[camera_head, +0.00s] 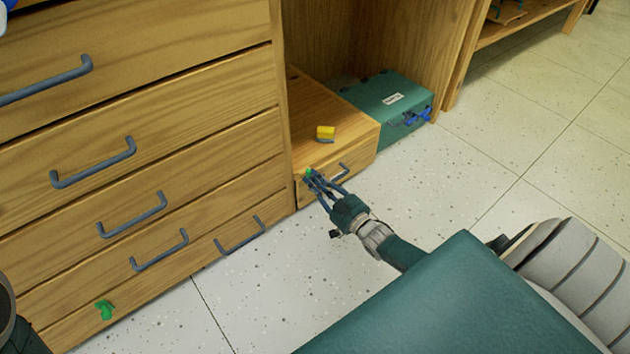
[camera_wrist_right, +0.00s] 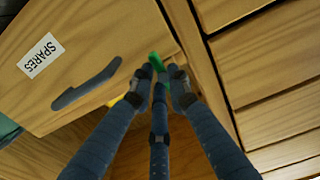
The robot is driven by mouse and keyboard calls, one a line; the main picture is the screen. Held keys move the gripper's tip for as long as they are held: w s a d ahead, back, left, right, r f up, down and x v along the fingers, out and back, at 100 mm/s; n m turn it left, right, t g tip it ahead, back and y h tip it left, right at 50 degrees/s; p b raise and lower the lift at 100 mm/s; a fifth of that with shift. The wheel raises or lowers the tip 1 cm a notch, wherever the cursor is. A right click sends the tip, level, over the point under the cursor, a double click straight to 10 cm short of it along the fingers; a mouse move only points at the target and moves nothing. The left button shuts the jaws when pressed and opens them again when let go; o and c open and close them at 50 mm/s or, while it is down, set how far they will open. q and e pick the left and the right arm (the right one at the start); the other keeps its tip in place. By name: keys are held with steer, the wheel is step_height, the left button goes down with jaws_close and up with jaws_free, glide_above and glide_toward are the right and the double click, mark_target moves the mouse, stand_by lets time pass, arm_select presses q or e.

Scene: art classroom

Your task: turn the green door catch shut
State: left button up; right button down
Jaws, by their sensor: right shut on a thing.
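A small green catch (camera_head: 308,173) is at the front left edge of a low wooden box with a drawer front (camera_head: 365,160). My right gripper (camera_head: 314,181) reaches it from the front, its fingers closed on it. In the right wrist view the green catch (camera_wrist_right: 154,60) shows just past the fingertips (camera_wrist_right: 163,80), partly hidden by them. I cannot tell exactly how the catch is turned. A second green catch-like piece (camera_head: 105,309) is on the bottom drawer front at lower left, far from the gripper. My left gripper is not seen.
A yellow block (camera_head: 325,132) lies on top of the wooden box. A green case (camera_head: 385,95) with blue latches stands beside it. Drawers with handles (camera_head: 95,163) stand left. Speckled floor is clear.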

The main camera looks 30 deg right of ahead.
steer(key=shift+f, duration=0.1)
steer(key=c, duration=1.7)
jaws_free()
steer(key=shift+o, duration=0.2)
steer(key=shift+s, duration=0.1)
steer(key=s, duration=1.1)
steer(key=shift+s+d, duration=0.4)
steer(key=shift+d, duration=0.05)
